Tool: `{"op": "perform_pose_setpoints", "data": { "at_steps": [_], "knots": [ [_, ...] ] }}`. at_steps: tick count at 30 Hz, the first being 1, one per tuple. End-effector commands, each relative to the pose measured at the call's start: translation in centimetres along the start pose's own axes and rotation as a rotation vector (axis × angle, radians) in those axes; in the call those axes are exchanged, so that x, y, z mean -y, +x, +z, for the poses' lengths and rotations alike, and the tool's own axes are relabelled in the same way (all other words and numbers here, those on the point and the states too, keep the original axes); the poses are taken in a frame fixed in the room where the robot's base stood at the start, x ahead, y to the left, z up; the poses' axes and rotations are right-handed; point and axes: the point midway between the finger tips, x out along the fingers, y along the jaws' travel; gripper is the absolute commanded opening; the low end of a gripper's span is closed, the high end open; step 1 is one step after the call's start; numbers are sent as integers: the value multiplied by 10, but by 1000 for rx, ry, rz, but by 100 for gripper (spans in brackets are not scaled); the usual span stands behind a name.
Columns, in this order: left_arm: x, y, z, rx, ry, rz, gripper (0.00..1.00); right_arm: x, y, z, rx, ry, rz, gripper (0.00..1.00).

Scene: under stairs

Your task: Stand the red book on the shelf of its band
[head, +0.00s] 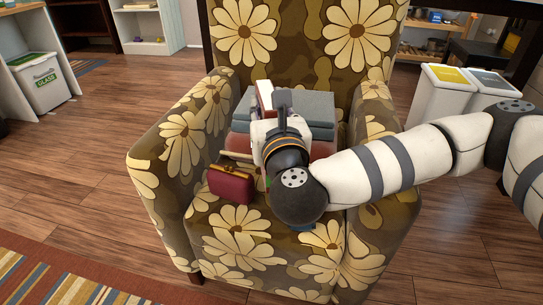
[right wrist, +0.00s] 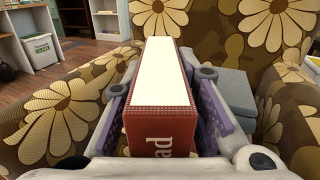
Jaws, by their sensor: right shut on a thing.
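The red book (right wrist: 158,143) is between the fingers of my right gripper (right wrist: 165,112) in the right wrist view, its pale page edges facing up and part of a white title on its red side. In the head view my right gripper (head: 277,112) is above the armchair seat, and the arm hides most of the book (head: 264,94). The gripper is shut on it. A white shelf unit (head: 143,25) and a dark shelf unit (head: 85,22) stand at the back left. I cannot make out a coloured band on them. My left gripper is out of view.
The flowered armchair (head: 160,175) has high arms around the seat. Folded grey cloth (head: 315,108) and a dark red purse (head: 231,184) lie on it. Bins (head: 437,95) stand at the right, a glass bin (head: 40,82) at the left. Wooden floor between is open.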

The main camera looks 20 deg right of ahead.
Motion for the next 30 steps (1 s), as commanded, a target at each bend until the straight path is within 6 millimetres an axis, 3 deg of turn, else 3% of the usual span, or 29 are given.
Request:
{"op": "perform_pose_setpoints", "data": {
  "at_steps": [1,10,21,22,24,30],
  "knots": [
    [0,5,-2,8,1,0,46,0,0,-15,-3,-1,0,0],
    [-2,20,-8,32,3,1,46,0,0,-72,-1,-1,0,0],
    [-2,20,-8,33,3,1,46,0,0,-74,2,1,0,0],
    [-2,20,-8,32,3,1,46,0,0,-75,1,1,0,31],
    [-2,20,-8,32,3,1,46,0,0,-74,1,1,0,46],
    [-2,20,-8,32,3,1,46,0,0,-74,1,0,0,46]
  ]
}}
